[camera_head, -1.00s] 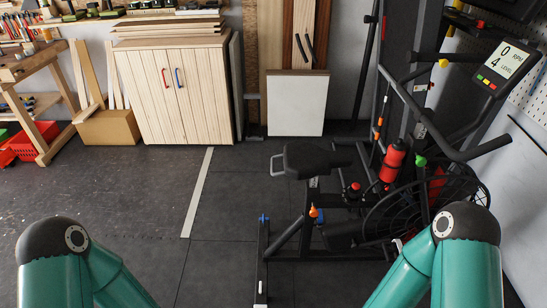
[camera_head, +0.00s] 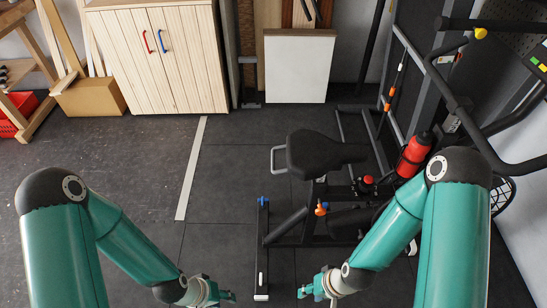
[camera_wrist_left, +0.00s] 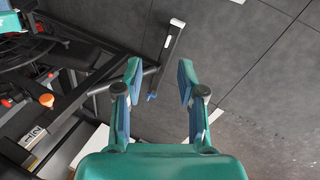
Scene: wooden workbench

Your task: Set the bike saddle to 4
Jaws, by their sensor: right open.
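The exercise bike's black saddle (camera_head: 318,152) sits on its post in the middle of the head view, with a grey metal loop at its back. An orange knob (camera_head: 321,209) is below it on the frame; an orange knob also shows in the left wrist view (camera_wrist_left: 46,100). A pale plate with dark digits (camera_wrist_left: 33,137) is near it; the saddle setting cannot be told. My left gripper (camera_head: 228,296), open and empty, is low, left of the bike's rear foot; its fingers (camera_wrist_left: 160,70) are spread. My right gripper (camera_head: 304,292) is open right of that foot.
The rear foot bar (camera_head: 262,250) stands between my grippers. A red bottle (camera_head: 414,154), a red knob (camera_head: 368,180) and the handlebar (camera_head: 465,120) are on the right. A wooden cabinet (camera_head: 160,60) and white board (camera_head: 298,65) stand behind. The floor on the left is clear.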

